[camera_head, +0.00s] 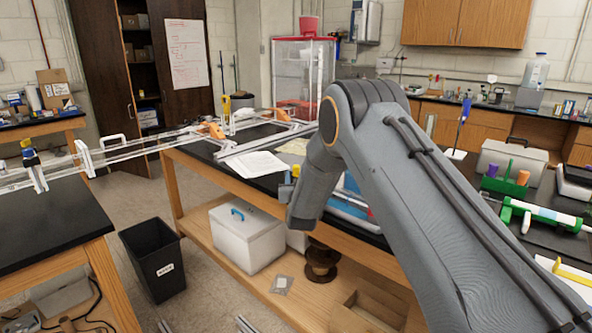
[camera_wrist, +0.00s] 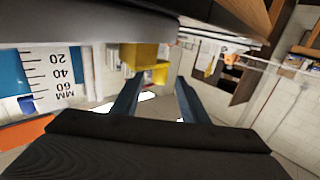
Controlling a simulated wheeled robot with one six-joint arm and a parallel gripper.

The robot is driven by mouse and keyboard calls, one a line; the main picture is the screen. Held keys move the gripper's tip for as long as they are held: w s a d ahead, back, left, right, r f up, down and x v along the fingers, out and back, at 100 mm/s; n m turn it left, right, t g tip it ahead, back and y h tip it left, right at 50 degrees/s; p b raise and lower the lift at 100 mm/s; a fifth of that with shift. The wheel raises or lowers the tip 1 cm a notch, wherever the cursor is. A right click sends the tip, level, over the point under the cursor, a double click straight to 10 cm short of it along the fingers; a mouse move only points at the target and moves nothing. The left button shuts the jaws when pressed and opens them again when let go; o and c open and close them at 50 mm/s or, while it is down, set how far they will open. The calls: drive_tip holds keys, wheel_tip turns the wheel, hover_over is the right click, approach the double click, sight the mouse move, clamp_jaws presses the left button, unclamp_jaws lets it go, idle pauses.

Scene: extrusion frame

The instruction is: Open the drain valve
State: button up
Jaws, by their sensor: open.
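My gripper (camera_wrist: 159,82) is open and empty in the wrist view, its two dark blue-grey fingers apart with nothing between them. In the head view my arm bends down at the middle, in front of the centre table. I cannot pick out the drain valve for certain in either view. A clear-tube and metal-rail frame (camera_head: 130,152) spans the gap between the left and centre tables. A yellow-and-blue fitting (camera_head: 28,152) stands on its left end, and a yellow upright piece (camera_head: 227,106) stands at its right end. My gripper is apart from both.
A black bin (camera_head: 153,260) stands on the floor between the tables. A white box with a blue handle (camera_head: 244,238) is on the lower shelf. The wrist view is upside down, with a millimetre scale (camera_wrist: 62,75) and a yellow block (camera_wrist: 140,57) close by.

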sight(294, 171)
drive_tip(key=shift+w+a+p, duration=0.2)
drive_tip(key=shift+w, duration=1.25)
drive_tip(key=shift+w+a+p, duration=0.15)
drive_tip(key=shift+w+p, duration=0.05)
drive_tip(key=shift+w, duration=1.2)
drive_tip(key=shift+c, duration=0.4)
clamp_jaws()
drive_tip(key=shift+s+a+n+y+b, duration=0.15)
drive_tip(key=shift+n+y+b, duration=0.3)
drive_tip(key=shift+y, duration=0.25)
drive_tip(key=shift+s+n+y+b, duration=0.1)
drive_tip(key=shift+n+y+b, duration=0.35)
drive_tip(key=shift+y, duration=0.25)
drive_tip(key=shift+s+a+n+g+y+b, duration=0.2)
drive_tip(key=shift+s+n+g+y+b, duration=0.15)
drive_tip(key=shift+n+g+y, duration=0.4)
drive_tip(key=shift+o, duration=0.4)
unclamp_jaws()
